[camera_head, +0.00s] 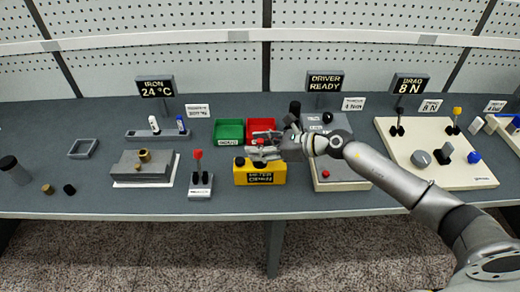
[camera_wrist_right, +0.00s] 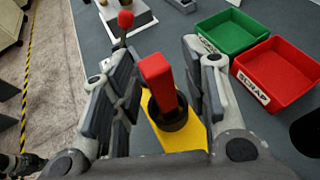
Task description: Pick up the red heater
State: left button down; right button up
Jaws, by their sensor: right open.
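The red heater (camera_wrist_right: 156,78) is a red block-shaped piece standing upright in a dark round collar (camera_wrist_right: 168,114) on a yellow box. In the head view it is mostly hidden by my gripper above the yellow box (camera_head: 260,177). My right gripper (camera_head: 264,152) is at the top of that box. In the right wrist view its two dark-padded fingers (camera_wrist_right: 157,68) are spread apart, with the red heater showing between them. A gap shows on both sides, so I see no grip on it. My left gripper is not in view.
A red-knobbed lever (camera_head: 197,157) stands left of the box. A green bin (camera_head: 229,140) and a red scrap bin (camera_wrist_right: 277,72) stand behind it. A grey block (camera_head: 143,168) lies further left. A pale control board (camera_head: 440,165) is at right.

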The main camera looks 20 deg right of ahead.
grip_shut()
dwell(0.4)
